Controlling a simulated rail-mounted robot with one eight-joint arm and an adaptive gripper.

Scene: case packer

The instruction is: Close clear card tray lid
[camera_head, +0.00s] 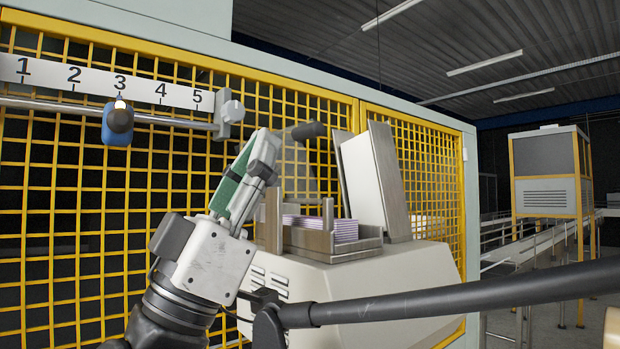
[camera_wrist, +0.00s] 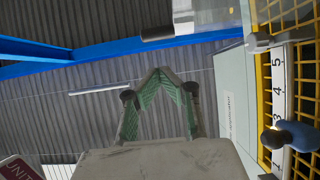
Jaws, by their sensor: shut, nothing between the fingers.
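The card tray (camera_head: 305,239) sits on the light machine housing, with purple-and-white card stacks in it. Its clear lid (camera_head: 298,172) stands raised above the tray, a faint see-through panel in front of the yellow mesh. A dark knob (camera_head: 307,131) is at the lid's upper edge. My gripper (camera_head: 267,146) points upward just left of the lid and knob; I cannot tell whether it touches the lid. Its green-padded fingers are shut and empty, and their tips meet in the wrist view (camera_wrist: 157,71).
A pale panel (camera_head: 373,187) leans upright behind the tray. A blue slider (camera_head: 117,124) sits near mark 3 on the rail at left. Yellow mesh fencing (camera_head: 60,215) stands behind my arm. A dark bar (camera_head: 430,300) crosses the foreground at lower right.

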